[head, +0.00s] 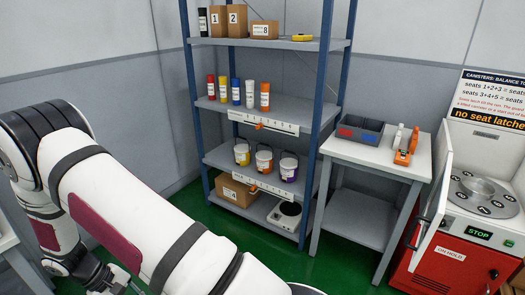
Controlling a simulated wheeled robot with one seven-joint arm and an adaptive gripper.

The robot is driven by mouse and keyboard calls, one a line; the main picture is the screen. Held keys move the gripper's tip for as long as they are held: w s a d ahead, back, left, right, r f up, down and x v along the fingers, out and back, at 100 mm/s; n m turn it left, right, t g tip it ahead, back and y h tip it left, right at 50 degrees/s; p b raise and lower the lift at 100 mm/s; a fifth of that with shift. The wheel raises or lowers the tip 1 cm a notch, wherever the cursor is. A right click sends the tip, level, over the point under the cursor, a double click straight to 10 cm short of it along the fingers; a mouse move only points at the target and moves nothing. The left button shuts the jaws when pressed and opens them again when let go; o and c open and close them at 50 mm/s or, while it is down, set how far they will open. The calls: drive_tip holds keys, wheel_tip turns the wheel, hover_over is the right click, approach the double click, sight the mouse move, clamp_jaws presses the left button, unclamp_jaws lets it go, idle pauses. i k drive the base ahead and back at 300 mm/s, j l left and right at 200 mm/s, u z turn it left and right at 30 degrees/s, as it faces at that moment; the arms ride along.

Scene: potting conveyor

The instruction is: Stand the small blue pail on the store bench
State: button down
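No blue pail shows clearly in the head view. My white arm fills the lower left. Dark linkage of my gripper (113,281) shows at the bottom left edge, partly cut off, far from the pails. Its fingertips and any held thing cannot be made out.
The blue-posted rack (282,104) also holds bottles, cardboard boxes and a round-plated device (285,214). The bench carries a dark tray (358,131) and an orange holder (405,150). A red-fronted machine (450,235) with an open door stands right. Green floor (340,262) shows between.

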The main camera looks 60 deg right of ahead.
sight(353, 149)
drive_tip(key=i+l+z, duration=0.1)
drive_tip(key=i+z, duration=0.4)
drive_tip(key=i+j+z, duration=0.15)
drive_tip(key=i+z, duration=0.5)
drive_tip(key=z, duration=0.2)
drive_tip(key=i+z, duration=0.15)
drive_tip(key=z, duration=0.2)
drive_tip(key=i+j+z, duration=0.1)
drive_tip(key=z, duration=0.65)
drive_tip(key=i, duration=0.05)
